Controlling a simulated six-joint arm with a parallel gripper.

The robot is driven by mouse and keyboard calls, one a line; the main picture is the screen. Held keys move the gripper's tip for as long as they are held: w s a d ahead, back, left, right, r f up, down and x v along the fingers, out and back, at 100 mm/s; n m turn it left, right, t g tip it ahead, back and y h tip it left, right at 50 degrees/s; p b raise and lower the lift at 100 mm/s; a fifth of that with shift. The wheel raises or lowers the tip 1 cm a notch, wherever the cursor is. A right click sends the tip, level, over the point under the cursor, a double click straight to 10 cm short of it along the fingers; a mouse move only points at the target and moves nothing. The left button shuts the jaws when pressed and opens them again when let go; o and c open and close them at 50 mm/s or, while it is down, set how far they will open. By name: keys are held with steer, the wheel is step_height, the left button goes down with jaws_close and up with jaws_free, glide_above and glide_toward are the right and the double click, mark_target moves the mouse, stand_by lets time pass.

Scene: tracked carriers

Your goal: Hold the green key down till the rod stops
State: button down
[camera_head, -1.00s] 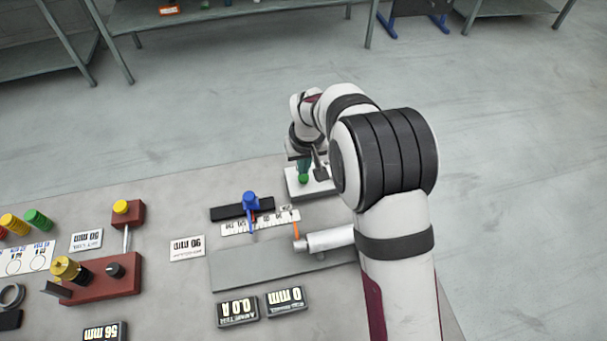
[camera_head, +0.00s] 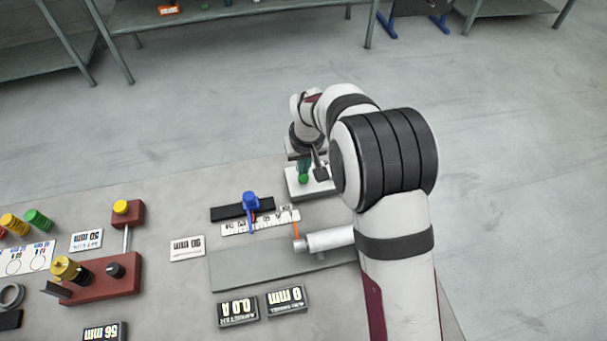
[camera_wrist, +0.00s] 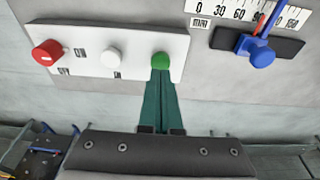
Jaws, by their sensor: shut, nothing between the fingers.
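The green key (camera_wrist: 160,61) is a round knob on a white panel (camera_wrist: 128,68), at the right of a row with a white key and a red key. My gripper (camera_wrist: 160,74) is shut and empty, its green fingertips right at the near edge of the green key. Whether they press it down I cannot tell. In the head view the green key (camera_head: 303,180) shows just below my fingers (camera_head: 304,168). The rod's short pale end (camera_head: 299,245) sticks out of a silver cylinder (camera_head: 330,239), with an orange pointer beside the scale (camera_head: 262,222).
A blue slider (camera_head: 250,200) sits on a black rail by the scale. Displays reading 0.0 A (camera_head: 238,311) and 0 mm (camera_head: 286,300) stand in front of the grey plate (camera_head: 240,270). A red fixture (camera_head: 115,280) is at left. My arm covers the right side.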

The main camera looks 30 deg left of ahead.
steer(key=shift+f, duration=0.1)
steer(key=shift+f, duration=1.1)
stand_by(2.7)
steer(key=shift+r, duration=2.2)
